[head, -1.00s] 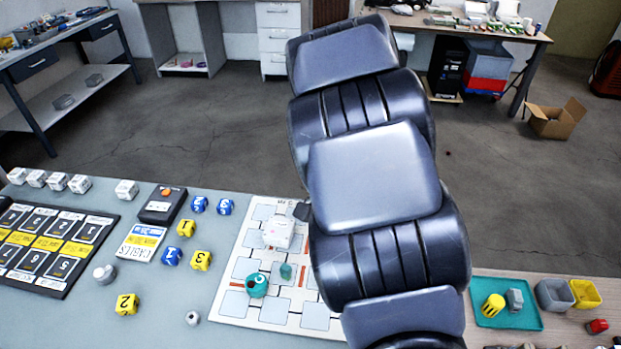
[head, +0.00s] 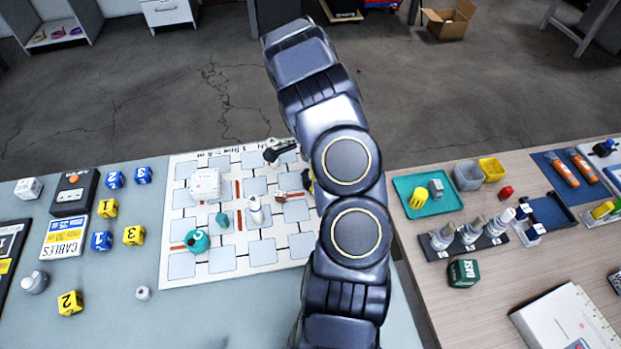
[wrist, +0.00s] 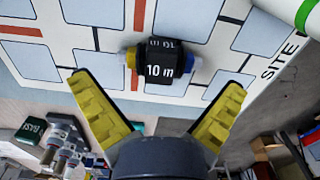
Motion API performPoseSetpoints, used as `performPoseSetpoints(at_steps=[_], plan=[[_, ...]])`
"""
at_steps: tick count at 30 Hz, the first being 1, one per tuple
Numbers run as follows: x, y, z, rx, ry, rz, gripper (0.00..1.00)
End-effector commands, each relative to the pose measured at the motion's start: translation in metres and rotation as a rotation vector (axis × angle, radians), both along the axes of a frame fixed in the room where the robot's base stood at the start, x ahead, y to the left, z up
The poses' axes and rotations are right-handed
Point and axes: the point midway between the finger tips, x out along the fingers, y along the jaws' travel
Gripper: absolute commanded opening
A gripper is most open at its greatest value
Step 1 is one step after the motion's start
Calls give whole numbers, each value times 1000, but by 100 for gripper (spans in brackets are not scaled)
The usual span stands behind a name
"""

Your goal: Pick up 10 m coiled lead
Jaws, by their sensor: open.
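The 10 m coiled lead (wrist: 160,62) is a short black roll marked "10 m" in the wrist view. My gripper (wrist: 160,78) is open, with yellow padded fingers spread on either side below the lead. Nothing is held, and I see no finger contact with the lead. In the head view my arm hides most of the gripper, and I cannot make out the lead for certain.
On the board stand a white block (head: 205,184), a teal round piece (head: 197,241) and a white figure-like piece (head: 255,210). Numbered cubes (head: 107,208) lie to the left. A teal tray (head: 402,187) and a bottle rack (head: 440,246) stand on the right-hand table.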

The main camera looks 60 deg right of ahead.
Motion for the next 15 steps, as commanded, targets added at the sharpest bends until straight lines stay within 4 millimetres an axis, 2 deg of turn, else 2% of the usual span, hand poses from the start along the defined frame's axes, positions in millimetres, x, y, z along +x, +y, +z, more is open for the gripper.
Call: performPoseSetpoints(at_steps=[3,6,12,13,14,15], plan=[[0,0,-20,4,2,-1,100],[0,1,-29,4,2,-1,100],[1,1,-29,3,1,0,100],[1,1,-29,2,1,0,91],[1,1,-29,2,1,0,79],[1,1,-29,2,1,0,62]])
